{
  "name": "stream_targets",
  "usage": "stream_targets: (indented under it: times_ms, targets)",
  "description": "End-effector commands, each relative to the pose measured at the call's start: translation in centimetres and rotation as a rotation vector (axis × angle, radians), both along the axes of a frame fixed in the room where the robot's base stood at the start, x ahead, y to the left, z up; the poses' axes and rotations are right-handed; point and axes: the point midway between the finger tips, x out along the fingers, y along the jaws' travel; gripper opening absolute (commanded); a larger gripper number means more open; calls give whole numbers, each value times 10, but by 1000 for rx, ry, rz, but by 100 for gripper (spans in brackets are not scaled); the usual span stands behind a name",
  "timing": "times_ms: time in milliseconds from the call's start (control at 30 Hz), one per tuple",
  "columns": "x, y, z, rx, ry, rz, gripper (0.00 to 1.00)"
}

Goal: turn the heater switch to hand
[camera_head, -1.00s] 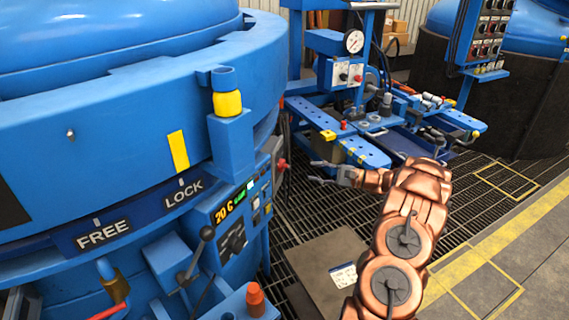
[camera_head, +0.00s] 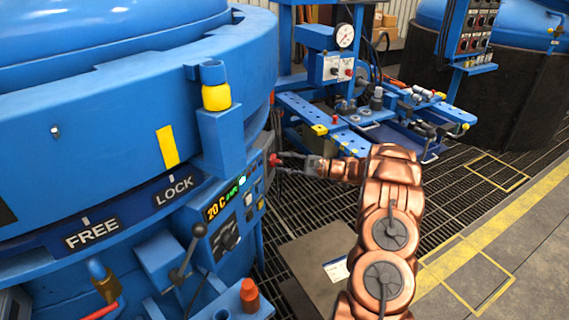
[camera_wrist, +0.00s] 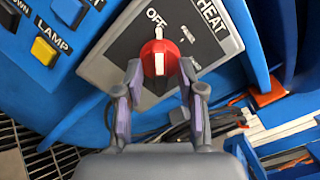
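The heater switch is a red knob with a white pointer bar (camera_wrist: 160,62) on a grey panel (camera_wrist: 107,68) marked HEAT and OFF. In the wrist view its bar stands upright, with its upper end close below the word OFF. My gripper (camera_wrist: 161,78) is open, with one finger on each side of the knob's lower part. I cannot tell whether the fingers touch it. In the head view the red knob (camera_head: 273,160) shows at the furnace's right side, with my gripper (camera_head: 284,163) right at it. No HAND label is readable.
A yellow LAMP button (camera_wrist: 44,51) and blue buttons lie left of the panel in the wrist view. In the head view, a control box (camera_head: 224,212) reading 20 C sits below the LOCK label. A blue valve bench (camera_head: 345,140) stands behind my arm.

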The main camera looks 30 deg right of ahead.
Motion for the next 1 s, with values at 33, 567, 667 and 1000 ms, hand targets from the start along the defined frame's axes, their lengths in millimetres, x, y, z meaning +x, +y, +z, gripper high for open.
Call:
stream_targets:
  times_ms: [33,567,667,1000]
  targets:
    - [0,0,0,0,0,0,33]
    - [0,-1,0,0,0,-1,0]
    - [0,-1,0,1,2,-1,0]
    - [0,0,2,50,45,-1,0]
